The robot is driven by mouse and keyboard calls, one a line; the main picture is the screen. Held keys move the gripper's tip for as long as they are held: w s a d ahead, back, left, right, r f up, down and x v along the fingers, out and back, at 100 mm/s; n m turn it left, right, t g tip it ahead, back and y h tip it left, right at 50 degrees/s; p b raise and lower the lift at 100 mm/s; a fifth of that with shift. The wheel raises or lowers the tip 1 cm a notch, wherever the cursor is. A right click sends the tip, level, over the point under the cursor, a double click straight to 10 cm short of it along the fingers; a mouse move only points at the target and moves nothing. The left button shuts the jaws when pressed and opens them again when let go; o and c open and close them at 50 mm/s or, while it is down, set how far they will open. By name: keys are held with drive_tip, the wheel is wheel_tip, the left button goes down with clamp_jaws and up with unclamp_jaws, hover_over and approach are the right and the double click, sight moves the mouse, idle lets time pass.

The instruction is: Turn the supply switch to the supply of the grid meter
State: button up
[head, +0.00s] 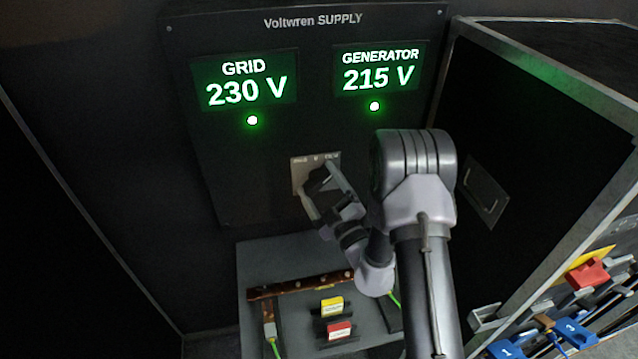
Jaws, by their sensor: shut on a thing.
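The black Voltwren SUPPLY panel (310,125) stands ahead of me. Its grid meter (245,82) on the left reads 230 V, with a lit green lamp (252,120) below. Its generator meter (379,70) on the right reads 215 V, with a lit green lamp (374,106) below. The supply switch's light plate (300,173) sits low on the panel, with small lettering along its top that I cannot read fully. My gripper (316,188) is at the plate, shut on the switch handle. The gripper and wrist hide most of the handle, so I cannot tell its position.
Below the panel is a grey board (262,262) with a brown bar (290,288), a yellow block (332,306), a red block (339,329) and green cables. A black case (540,110) with metal edges stands close on the right. Blue and red connectors (575,330) lie at lower right.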

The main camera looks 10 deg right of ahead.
drive_tip(key=shift+r, duration=0.1)
drive_tip(key=n+g+p, duration=0.1)
drive_tip(key=n+p, duration=0.2)
drive_tip(key=shift+r+n+y+p, duration=0.15)
drive_tip(key=shift+n+y+p, duration=0.15)
drive_tip(key=shift+n+p, duration=0.1)
drive_tip(key=n+g+p, duration=0.2)
drive_tip(key=n+p, duration=0.2)
drive_tip(key=n, duration=0.1)
drive_tip(key=shift+n+p, duration=0.3)
drive_tip(key=n, duration=0.1)
drive_tip(key=n+g+p, duration=0.1)
drive_tip(key=n+h+p, duration=0.1)
drive_tip(key=shift+f+n+g, duration=0.25)
drive_tip(key=shift+n+g, duration=0.05)
drive_tip(key=shift+n, duration=0.1)
drive_tip(key=shift+f+n+g+h+p, duration=0.15)
drive_tip(key=shift+n+g+h+p, duration=0.5)
drive_tip(key=shift+n, duration=1.05)
drive_tip(key=shift+h, duration=0.25)
